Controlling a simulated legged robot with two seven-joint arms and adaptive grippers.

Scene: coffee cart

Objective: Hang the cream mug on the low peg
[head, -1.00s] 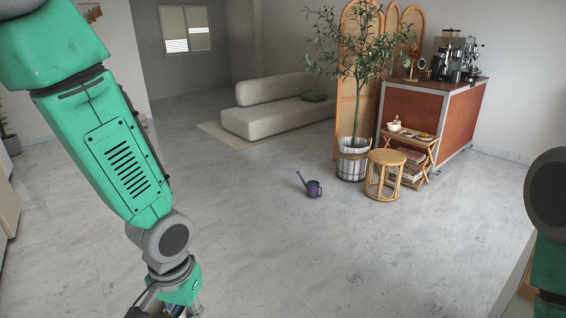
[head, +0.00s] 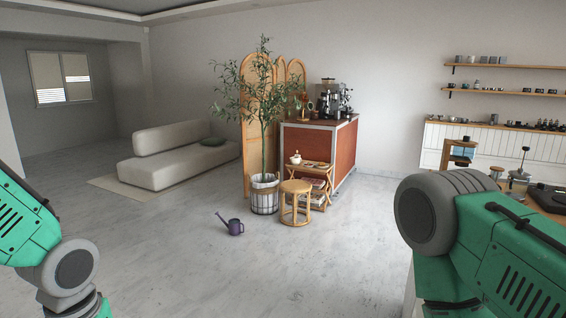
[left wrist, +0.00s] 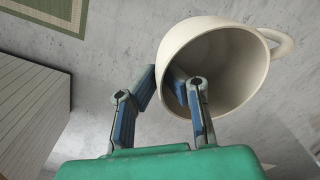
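The cream mug (left wrist: 228,40) is large in the left wrist view, its open mouth facing the camera and its handle (left wrist: 279,43) at the upper right. My left gripper (left wrist: 165,88) has one blue-padded finger outside the mug's rim and the other inside its mouth, pinching the wall. The mug is held above the grey floor. In the head view only parts of my left arm show at lower left; the gripper and mug are out of frame. My right arm shows at lower right, its gripper out of view. I cannot make out the low peg.
A counter (head: 547,204) with coffee gear stands at the right, partly behind my right arm. Wall shelves (head: 510,68) hang above. A red-brown cart (head: 335,150), rattan stool (head: 295,203), potted tree (head: 264,195) and watering can (head: 235,227) stand mid-room. The floor in front is clear.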

